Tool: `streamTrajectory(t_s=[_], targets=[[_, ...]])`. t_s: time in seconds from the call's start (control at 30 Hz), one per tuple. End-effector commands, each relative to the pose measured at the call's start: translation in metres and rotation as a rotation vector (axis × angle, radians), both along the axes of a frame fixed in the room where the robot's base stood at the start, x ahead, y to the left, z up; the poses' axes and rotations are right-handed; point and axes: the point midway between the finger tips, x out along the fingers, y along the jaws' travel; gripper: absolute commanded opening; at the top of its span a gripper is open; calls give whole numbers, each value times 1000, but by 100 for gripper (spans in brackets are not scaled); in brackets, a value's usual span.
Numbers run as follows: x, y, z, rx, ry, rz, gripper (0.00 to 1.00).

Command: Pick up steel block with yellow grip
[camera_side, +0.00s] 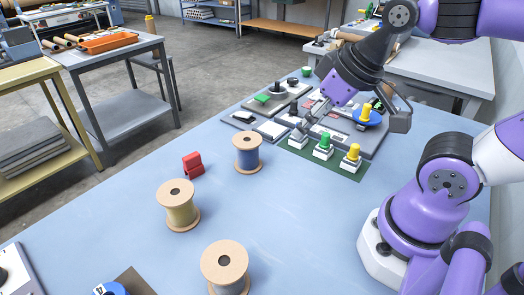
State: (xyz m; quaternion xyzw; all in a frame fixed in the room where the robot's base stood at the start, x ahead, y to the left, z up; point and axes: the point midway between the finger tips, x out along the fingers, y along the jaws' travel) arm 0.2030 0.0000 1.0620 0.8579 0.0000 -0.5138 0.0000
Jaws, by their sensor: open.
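A steel block with a yellow grip (351,157) stands upright at the right end of a dark green mat (341,172) on the blue table. A similar block with a green grip (324,147) stands to its left on the same mat. A third small block (298,138) at the mat's left end is partly hidden by my gripper. My gripper (306,124) is open and reaches down and left over that left end. It is apart from the yellow-grip block, to its upper left. Whether its fingertips touch the third block cannot be told.
Behind the mat is a grey panel (273,132) with several small parts, including a blue disc (374,119) bearing a yellow piece. A blue spool (247,152), a yellow spool (178,206), another spool (225,268) and a red block (193,165) stand left. The table's middle is clear.

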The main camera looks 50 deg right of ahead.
Motion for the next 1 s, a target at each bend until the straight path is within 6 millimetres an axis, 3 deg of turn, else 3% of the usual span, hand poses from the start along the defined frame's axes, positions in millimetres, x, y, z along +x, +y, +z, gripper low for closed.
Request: streamTrajectory(t_s=[0.17,0.4,0.5,0.6,1.0], targets=[[3,-17,-2,8,48,-92,60],[-6,-110,-21,107,298,-587,60],[-20,-144,-30,167,382,-763,60],[-31,-164,-37,211,433,-876,60],[-38,-172,-89,233,459,-925,60]])
